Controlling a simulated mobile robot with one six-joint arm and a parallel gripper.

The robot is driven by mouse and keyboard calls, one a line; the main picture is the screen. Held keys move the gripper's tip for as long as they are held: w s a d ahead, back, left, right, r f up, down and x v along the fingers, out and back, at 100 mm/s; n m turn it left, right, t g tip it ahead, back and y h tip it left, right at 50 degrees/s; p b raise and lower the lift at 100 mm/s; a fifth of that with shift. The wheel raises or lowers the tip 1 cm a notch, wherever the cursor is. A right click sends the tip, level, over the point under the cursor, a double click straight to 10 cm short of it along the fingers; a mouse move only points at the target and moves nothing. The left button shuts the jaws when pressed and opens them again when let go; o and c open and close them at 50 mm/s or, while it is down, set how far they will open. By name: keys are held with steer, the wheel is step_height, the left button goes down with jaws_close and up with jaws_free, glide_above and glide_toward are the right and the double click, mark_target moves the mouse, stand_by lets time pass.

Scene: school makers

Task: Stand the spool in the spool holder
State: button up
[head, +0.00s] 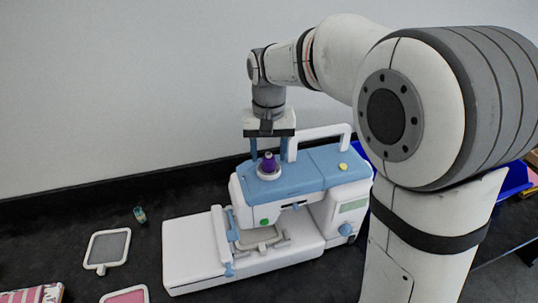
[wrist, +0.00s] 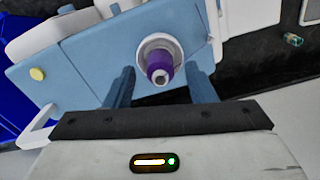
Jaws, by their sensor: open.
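The purple spool (head: 268,161) stands upright in the white round spool holder (head: 260,176) on top of the blue and white sewing machine. The wrist view shows the spool (wrist: 159,66) with the holder's white ring (wrist: 147,42) around its base. My gripper (head: 269,156) is open above the machine, pointing down, its two blue fingers at either side of the spool's upper part. In the wrist view the gripper (wrist: 160,75) shows a gap between each finger and the spool.
The machine's white carry handle (head: 322,132) rises just right of my gripper. A yellow knob (head: 343,167) sits on the machine top. A small teal object (head: 139,215) and a grey framed hoop (head: 107,248) lie on the dark table at left. A blue bin (head: 516,180) is at right.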

mark_target(270, 155)
step_height(270, 155, up, 11)
steer(key=s+d+f+t, duration=0.1)
steer(key=s+d+f, duration=0.5)
steer(key=s, duration=0.3)
steer(key=s+d+f+t, duration=0.2)
steer(key=s+d+f, duration=0.4)
steer(key=s+d, duration=0.2)
steer(key=s, duration=0.2)
steer(key=shift+s+d+f+b, duration=0.2)
steer(key=shift+s+f+b, duration=0.1)
steer(key=shift+f, duration=0.1)
stand_by(0.5)
